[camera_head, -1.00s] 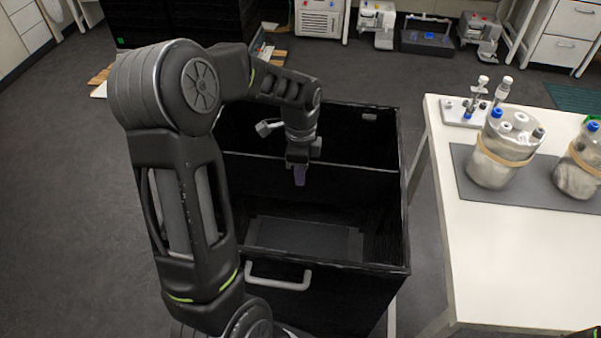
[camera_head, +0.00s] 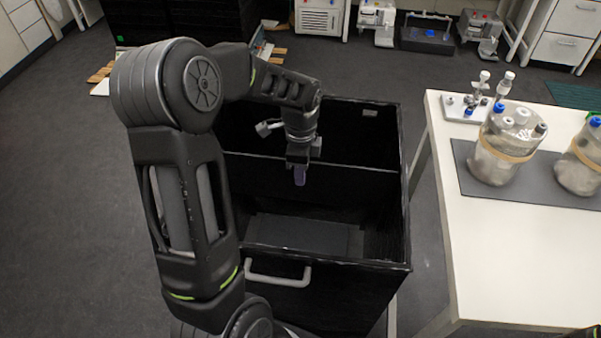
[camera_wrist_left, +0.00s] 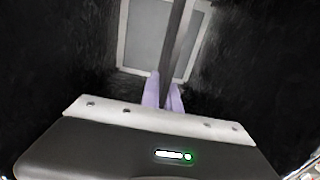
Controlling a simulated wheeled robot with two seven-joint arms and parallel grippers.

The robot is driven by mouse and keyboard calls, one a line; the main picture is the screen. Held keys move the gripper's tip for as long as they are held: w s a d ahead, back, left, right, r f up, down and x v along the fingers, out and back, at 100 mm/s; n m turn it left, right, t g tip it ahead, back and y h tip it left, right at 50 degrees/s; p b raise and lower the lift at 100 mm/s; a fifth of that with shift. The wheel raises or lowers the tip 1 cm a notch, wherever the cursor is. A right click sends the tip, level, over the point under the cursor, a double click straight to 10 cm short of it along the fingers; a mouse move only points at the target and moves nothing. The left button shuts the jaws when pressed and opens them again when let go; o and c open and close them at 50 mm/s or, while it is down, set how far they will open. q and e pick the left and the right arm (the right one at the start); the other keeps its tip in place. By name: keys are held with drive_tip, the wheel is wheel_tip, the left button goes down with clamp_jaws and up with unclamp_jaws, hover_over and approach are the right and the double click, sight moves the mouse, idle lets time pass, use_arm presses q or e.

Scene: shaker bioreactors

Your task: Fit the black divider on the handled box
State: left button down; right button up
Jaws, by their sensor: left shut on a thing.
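The handled box (camera_head: 340,262) is a black, open-topped box with a light grey handle on its near wall. The black divider (camera_head: 355,180) stands upright across its inside, its thin top edge running from left to right. My left gripper (camera_head: 299,178) reaches down into the box and is shut on the divider near the middle of that edge. In the left wrist view, the purple fingertips (camera_wrist_left: 163,98) sit on both sides of the divider's grey edge (camera_wrist_left: 178,45). The divider's lower edge is hidden in the dark interior. My right gripper is not in view.
A white table (camera_head: 500,250) stands close at the right, with a grey mat, two strapped clear vessels (camera_head: 499,150) and a small rack (camera_head: 470,107). Black crates and lab devices stand at the back. The floor at the left is clear.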

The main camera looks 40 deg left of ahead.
sight(301, 189)
use_arm(q)
drive_tip(key=shift+f, duration=0.2)
drive_tip(key=shift+f+b, duration=0.35)
drive_tip(key=shift+f, duration=0.05)
drive_tip(key=shift+f, duration=0.35)
drive_tip(key=shift+f+b, duration=0.4)
drive_tip(key=shift+b, duration=0.1)
drive_tip(key=shift+f, duration=0.4)
idle(0.3)
drive_tip(key=shift+f+b, duration=0.35)
drive_tip(key=shift+b, duration=0.15)
drive_tip(key=shift+f, duration=0.4)
drive_tip(key=shift+f+b, duration=0.35)
drive_tip(key=shift+b, duration=0.1)
drive_tip(key=shift+f, duration=0.25)
idle(0.3)
